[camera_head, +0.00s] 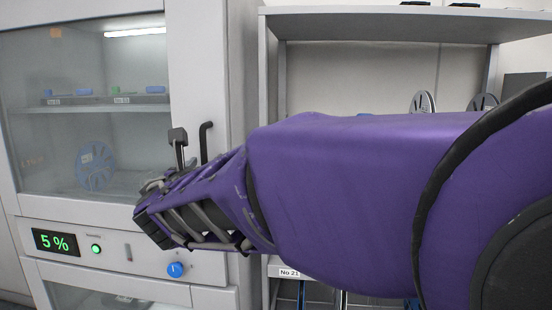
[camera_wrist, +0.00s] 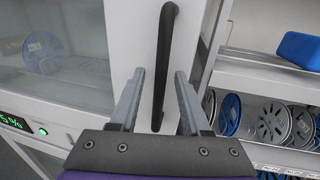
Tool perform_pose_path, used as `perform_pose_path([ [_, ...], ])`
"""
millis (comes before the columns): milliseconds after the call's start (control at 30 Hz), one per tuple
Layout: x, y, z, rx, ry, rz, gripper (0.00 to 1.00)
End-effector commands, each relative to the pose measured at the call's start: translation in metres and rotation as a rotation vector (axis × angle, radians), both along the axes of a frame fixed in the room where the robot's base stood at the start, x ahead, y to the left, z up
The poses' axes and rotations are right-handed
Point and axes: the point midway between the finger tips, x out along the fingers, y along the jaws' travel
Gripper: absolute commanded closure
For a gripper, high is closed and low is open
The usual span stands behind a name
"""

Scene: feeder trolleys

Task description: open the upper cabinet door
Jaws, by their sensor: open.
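The upper cabinet door (camera_head: 196,60) is a grey-white frame around a glass pane, at the left of the head view. It appears shut. Its black vertical bar handle (camera_head: 207,140) is partly hidden behind my arm. In the wrist view the handle (camera_wrist: 165,50) runs down between the two fingers of my gripper (camera_wrist: 160,74). The fingers are apart, one on each side of the bar, with a gap to it. I cannot tell how deep the bar sits between them.
Below the door is a panel with a "5 %" display (camera_head: 56,242) and a blue knob (camera_head: 175,269). To the right stands an open shelf (camera_head: 272,70) with reels. A blue box (camera_wrist: 299,49) and several reels (camera_wrist: 272,123) show in the wrist view.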

Motion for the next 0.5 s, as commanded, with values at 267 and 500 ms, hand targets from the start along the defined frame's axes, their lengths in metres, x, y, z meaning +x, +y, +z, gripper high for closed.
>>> perform_pose_path([
  [267, -0.0002, -0.0012, 0.0001, 0.0, 0.0, 0.002, 0.53],
  [500, -0.0001, -0.0012, 0.0, 0.0, 0.0, 0.001, 0.64],
])
